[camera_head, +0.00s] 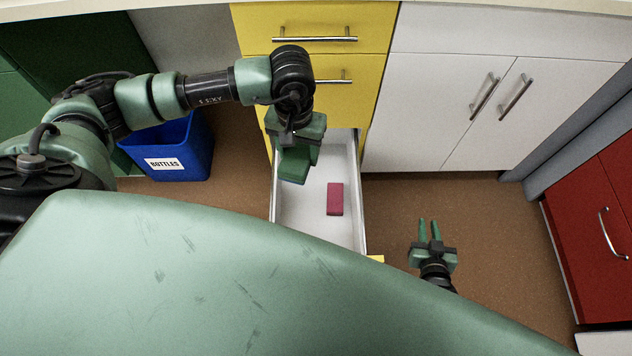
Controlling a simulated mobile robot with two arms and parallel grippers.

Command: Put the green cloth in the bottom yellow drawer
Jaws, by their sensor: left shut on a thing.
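The bottom yellow drawer (352,220) is pulled open below the yellow drawer fronts, and its white inside shows. A dark red block (335,198) lies on the drawer floor. My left gripper (297,150) is over the left back part of the open drawer, pointing down. It is shut on the green cloth (293,165), which hangs below the fingers; I cannot tell whether the cloth touches the drawer floor. My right gripper (430,231) is open and empty, to the right of the drawer over the brown floor.
Upper yellow drawers (315,22) with bar handles are closed. A blue bin (185,150) labelled BOTTLES stands left of the open drawer. White cupboards (440,100) and a red cabinet (590,230) are at the right. Brown floor (490,225) is clear between them.

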